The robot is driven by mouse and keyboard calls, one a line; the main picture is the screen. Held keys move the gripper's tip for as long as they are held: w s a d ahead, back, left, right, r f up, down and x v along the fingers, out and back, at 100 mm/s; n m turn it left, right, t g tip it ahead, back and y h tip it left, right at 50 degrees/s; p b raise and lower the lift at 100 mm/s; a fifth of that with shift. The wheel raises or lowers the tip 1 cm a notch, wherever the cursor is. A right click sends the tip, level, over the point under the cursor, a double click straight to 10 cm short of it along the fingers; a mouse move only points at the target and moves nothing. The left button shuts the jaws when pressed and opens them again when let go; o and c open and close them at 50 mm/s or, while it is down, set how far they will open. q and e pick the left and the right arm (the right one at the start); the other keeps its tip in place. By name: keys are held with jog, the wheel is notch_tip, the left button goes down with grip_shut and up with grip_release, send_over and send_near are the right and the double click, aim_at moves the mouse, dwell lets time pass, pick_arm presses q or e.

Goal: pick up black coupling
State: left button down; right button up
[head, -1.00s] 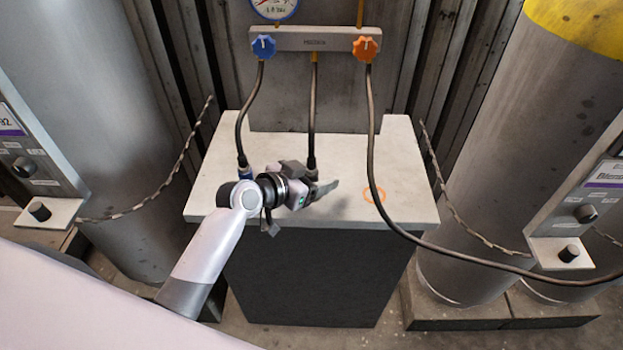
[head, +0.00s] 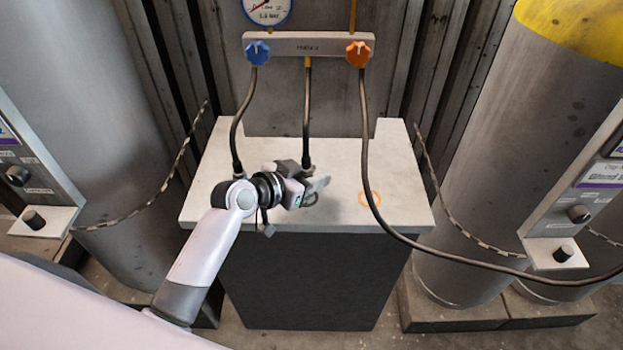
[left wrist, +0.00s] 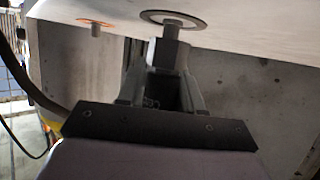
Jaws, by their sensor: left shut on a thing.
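My left gripper (head: 315,188) is over the white top of the cabinet (head: 400,195), at the lower end of the middle black hose (head: 307,115). In the left wrist view the gripper (left wrist: 172,75) is shut on a dark, blocky piece, the black coupling (left wrist: 172,53). A short grey stub shows at its end, in line with a black ring (left wrist: 150,15) on the white surface. The ring also shows in the head view (head: 310,199), just under the fingers. The coupling is mostly hidden behind the gripper in the head view. My right gripper is not in view.
An orange ring (head: 370,198) marks the top to the right. The right hose (head: 366,130) runs down past it. A manifold with a blue knob (head: 256,52) and an orange knob (head: 358,54) is behind. Large cylinders (head: 95,110) with chains flank the cabinet.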

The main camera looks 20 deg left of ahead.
pick_arm(q)
notch_tip(320, 180, up, 19)
jog(key=p, duration=0.2)
dwell(0.3)
